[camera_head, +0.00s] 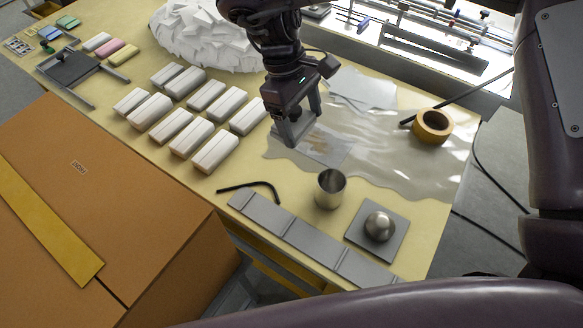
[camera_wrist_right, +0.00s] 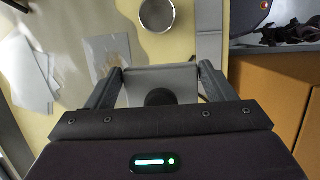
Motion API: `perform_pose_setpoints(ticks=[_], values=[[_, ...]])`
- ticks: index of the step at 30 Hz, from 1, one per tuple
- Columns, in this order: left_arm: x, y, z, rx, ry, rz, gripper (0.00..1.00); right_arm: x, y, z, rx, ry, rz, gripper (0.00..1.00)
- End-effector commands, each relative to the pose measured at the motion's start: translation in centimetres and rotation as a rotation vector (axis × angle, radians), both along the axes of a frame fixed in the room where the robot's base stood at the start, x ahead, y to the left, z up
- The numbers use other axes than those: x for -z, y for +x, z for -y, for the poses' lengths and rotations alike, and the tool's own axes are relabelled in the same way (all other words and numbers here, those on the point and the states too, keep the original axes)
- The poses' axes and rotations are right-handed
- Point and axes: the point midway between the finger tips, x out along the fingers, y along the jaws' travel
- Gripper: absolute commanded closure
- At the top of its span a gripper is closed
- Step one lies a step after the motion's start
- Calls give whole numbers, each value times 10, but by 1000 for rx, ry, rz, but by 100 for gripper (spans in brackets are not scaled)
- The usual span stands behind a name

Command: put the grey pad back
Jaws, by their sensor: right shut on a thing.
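My right gripper (camera_head: 296,136) is over the clear film near the middle of the table. It is shut on the grey pad (camera_head: 287,134), a flat plate. In the right wrist view the pad (camera_wrist_right: 140,76) lies between the two fingers (camera_wrist_right: 160,84), with a dark round knob (camera_wrist_right: 158,97) on it. The gripper's body hides part of the pad. I cannot tell whether the pad touches the surface below. My left gripper is not in view.
A steel cup (camera_head: 329,188), a steel dome on a grey plate (camera_head: 357,236) and a jointed grey strip (camera_head: 306,242) stand near the front edge. White blocks (camera_head: 215,152) lie left. A tape roll (camera_head: 432,126) lies right. A large orange box (camera_head: 110,205) stands at the front left.

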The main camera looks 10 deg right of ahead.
Motion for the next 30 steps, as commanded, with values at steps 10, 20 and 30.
perform_pose_setpoints(ticks=[10, 20, 30], values=[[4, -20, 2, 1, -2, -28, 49, 75, -1, -1, -6, 2, -10, 45], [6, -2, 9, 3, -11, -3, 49, 149, 0, 0, -5, 1, -5, 45], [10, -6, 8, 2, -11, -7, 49, 187, 0, 0, -4, 0, -4, 45]])
